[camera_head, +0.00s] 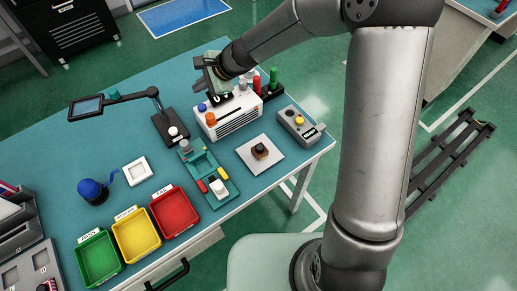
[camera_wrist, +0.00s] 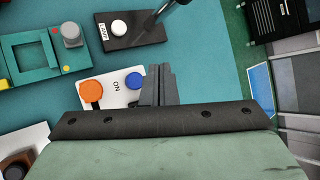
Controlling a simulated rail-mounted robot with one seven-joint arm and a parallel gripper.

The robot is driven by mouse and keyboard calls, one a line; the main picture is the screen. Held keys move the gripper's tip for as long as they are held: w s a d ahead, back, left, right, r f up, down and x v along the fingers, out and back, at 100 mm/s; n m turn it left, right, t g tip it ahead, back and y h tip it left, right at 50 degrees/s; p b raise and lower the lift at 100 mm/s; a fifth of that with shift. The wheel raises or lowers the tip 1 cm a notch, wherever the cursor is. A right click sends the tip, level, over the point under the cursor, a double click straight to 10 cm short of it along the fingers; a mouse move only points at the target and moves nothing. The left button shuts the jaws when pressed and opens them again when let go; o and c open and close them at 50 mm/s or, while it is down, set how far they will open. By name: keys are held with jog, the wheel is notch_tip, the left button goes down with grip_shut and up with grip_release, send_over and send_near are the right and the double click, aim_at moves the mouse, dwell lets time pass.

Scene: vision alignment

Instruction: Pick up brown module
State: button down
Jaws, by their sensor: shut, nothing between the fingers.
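The brown module (camera_head: 260,151) is a small block with a dark top, sitting on a white square plate (camera_head: 275,162) near the table's right front edge. In the wrist view, the brown module (camera_wrist: 16,167) shows only partly at the lower left corner. My gripper (camera_head: 214,88) is above the back left part of a white box, apart from the module and up and to its left in the head view. In the wrist view, the fingers of my gripper (camera_wrist: 159,80) are together with nothing between them.
The white box (camera_head: 231,120) carries orange and blue knobs, with red and green cylinders behind it. A green fixture (camera_head: 205,172), a lamp-like stand (camera_head: 170,127) and a grey button box (camera_head: 298,125) stand nearby. Red (camera_head: 157,195), yellow and green bins line the front left.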

jog(key=c, duration=0.6)
grip_release()
